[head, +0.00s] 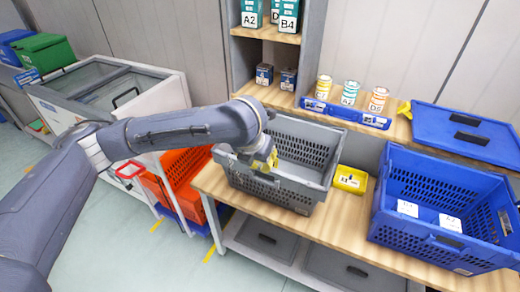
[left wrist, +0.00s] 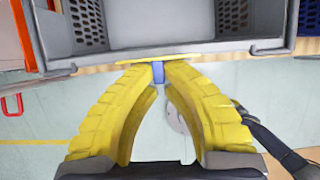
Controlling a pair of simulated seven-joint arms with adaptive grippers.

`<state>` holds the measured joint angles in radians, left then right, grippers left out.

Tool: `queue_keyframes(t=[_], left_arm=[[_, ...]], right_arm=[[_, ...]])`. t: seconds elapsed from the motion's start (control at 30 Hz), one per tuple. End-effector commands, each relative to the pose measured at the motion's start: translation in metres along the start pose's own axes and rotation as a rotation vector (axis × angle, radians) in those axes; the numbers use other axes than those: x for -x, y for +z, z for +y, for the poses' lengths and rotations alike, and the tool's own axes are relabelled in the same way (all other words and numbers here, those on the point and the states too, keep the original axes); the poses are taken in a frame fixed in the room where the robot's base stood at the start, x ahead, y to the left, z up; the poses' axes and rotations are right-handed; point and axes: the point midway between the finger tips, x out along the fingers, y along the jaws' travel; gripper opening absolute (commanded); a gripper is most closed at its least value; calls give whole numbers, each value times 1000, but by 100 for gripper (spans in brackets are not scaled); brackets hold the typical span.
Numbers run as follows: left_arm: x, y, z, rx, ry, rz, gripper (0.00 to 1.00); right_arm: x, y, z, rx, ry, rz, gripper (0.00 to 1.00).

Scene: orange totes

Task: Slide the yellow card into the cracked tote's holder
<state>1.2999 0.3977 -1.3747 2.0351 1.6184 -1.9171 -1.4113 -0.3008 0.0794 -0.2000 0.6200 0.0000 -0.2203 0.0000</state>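My left gripper (head: 265,163) is over the near side of the grey tote (head: 300,190) on the wooden bench. In the left wrist view its yellow fingers (left wrist: 158,74) close at the tips on a small blue tab (left wrist: 158,70). A thin yellow strip (left wrist: 190,60), seen edge-on, lies just beyond the tab; it looks like the yellow card. It is close to the wall of the grey tote (left wrist: 180,38); I cannot tell whether they touch. I cannot make out a crack or a holder on the tote. My right gripper is not in view.
An orange tote (head: 184,164) stands left of the bench. A small yellow bin (head: 350,179) sits right of the grey tote, then a blue tote (head: 408,232) with white labelled items. A shelf (head: 268,34) and labelled cans (head: 350,92) stand behind.

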Motion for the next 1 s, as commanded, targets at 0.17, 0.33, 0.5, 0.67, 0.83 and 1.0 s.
queue_keyframes(t=[0.17,0.33,0.5,0.67,0.83,1.0], left_arm=[[-3,-3,-1,-1,-1,0,0],[-9,-6,-1,-1,-2,1,0],[-16,-9,-1,0,-2,1,0],[-23,-12,0,1,-2,1,0],[-27,-14,0,0,0,0,0],[-28,-14,0,0,0,-1,0]], right_arm=[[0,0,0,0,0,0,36],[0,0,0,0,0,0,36],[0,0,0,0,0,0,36],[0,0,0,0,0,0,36],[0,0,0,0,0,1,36],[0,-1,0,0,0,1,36]])
